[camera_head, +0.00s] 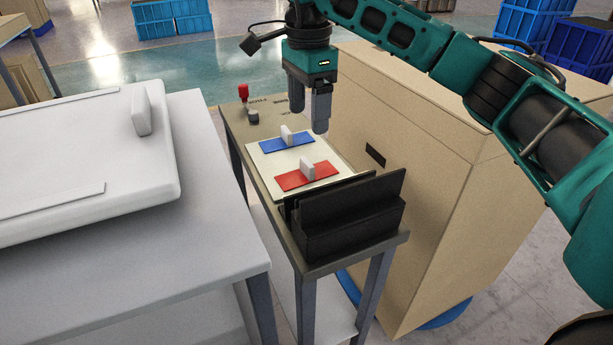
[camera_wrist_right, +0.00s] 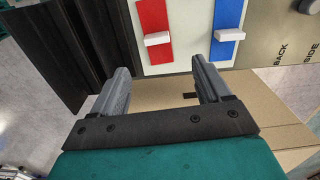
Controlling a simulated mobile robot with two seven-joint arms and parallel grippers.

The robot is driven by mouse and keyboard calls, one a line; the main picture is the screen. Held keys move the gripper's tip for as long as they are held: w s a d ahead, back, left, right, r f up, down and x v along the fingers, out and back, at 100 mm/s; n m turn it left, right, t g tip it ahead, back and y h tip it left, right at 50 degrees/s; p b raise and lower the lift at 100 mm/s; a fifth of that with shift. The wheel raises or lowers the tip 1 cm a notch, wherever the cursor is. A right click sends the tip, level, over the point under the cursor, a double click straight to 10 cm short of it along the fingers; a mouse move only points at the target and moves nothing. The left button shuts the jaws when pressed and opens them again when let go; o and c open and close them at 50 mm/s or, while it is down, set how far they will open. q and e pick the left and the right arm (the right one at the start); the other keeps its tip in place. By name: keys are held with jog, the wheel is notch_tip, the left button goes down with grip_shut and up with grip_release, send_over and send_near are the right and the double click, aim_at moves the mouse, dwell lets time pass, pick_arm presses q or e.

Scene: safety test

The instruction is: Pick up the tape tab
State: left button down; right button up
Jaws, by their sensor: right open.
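A white sheet (camera_head: 262,172) lies on the narrow side table. A blue strip (camera_head: 271,146) with a small upright white tab (camera_head: 286,135) lies on its far part. A red strip (camera_head: 322,172) with a similar white tab (camera_head: 307,168) lies nearer. In the right wrist view the red strip's tab (camera_wrist_right: 157,39) and the blue strip's tab (camera_wrist_right: 229,35) both show. My right gripper (camera_head: 308,112) is open and empty, pointing down above the table's right edge, apart from both tabs. My left gripper is not in view.
A black holder (camera_head: 348,225) stands at the table's near end. A red-topped item (camera_head: 243,92) stands at its far left corner. A large tan box (camera_head: 440,150) rises close on the right. A grey table (camera_head: 215,230) with a white slab (camera_head: 90,150) stands left.

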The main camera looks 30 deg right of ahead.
send_over(307, 161)
notch_tip(307, 161, down, 6)
jog(key=shift+w+d+r+b, duration=0.15)
jog(key=shift+b, duration=0.25)
jog(key=f, duration=0.2)
jog(key=f+b, duration=0.1)
jog(key=f, duration=0.2)
jog(key=shift+s+f, duration=0.2)
jog(key=shift+f, duration=0.1)
jog(key=c, duration=1.1)
jog(key=shift+a+r, duration=0.2)
